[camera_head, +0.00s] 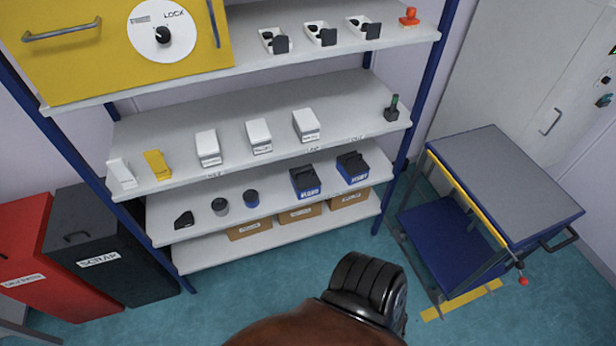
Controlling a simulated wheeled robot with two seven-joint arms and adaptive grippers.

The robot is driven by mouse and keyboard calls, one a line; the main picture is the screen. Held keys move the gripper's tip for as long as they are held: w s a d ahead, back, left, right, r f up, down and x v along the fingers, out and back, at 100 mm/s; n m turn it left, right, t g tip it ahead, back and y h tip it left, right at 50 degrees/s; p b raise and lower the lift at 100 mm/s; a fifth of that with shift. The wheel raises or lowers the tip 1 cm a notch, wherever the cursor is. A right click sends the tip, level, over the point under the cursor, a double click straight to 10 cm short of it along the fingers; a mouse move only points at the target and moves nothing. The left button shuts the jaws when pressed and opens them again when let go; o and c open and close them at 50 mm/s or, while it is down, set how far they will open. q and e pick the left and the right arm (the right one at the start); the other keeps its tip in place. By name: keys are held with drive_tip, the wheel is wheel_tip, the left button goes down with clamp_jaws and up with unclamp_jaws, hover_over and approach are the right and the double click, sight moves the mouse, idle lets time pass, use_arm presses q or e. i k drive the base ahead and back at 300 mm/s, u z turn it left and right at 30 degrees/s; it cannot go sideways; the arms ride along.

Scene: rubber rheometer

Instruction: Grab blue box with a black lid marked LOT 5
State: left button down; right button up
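Two blue boxes with black lids stand side by side on the third shelf down of the rack. The left one (306,182) and the right one (352,167) each carry a white label on the front, too small to read, so I cannot tell which is LOT 5. Both appear upright with lids on. Neither of my grippers is in view, and nothing is touching the boxes.
The rack's shelf (275,222) also holds two small round containers and a black item. Cardboard boxes (300,214) sit below. A blue-framed cart (505,185) stands right; a black SCRAP bin (105,255) and red bin (45,270) stand left. Floor before the rack shows free room.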

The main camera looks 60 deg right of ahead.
sight(305, 181)
drive_tip(key=z, duration=0.6)
drive_tip(key=i, duration=0.75)
drive_tip(key=z, duration=0.85)
